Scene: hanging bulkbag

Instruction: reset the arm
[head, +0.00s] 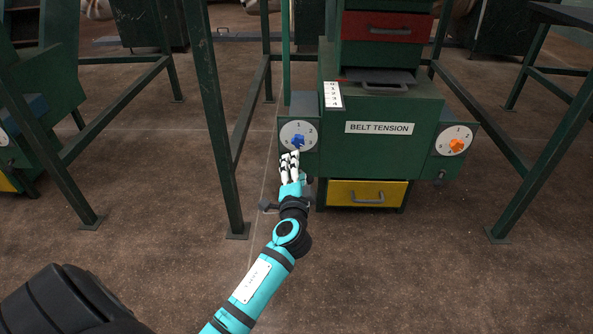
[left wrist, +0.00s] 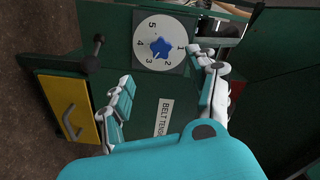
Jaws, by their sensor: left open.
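My left arm, teal and black, reaches up from the bottom of the head view. Its left gripper (head: 289,165) is just below and in front of the blue knob (head: 298,141) on a white numbered dial. In the left wrist view the left gripper (left wrist: 168,82) has its fingers spread wide, with nothing between them. The blue knob (left wrist: 161,48) shows there beyond the fingers, apart from them. The dial belongs to the green machine (head: 352,160) labelled BELT TENSION. My right gripper is not in view.
An orange knob (head: 456,146) sits on a second dial at the machine's right. A yellow drawer (head: 367,193) is below and a red drawer (head: 387,27) above. Green frame legs (head: 213,120) stand left and right. The brown floor in front is clear.

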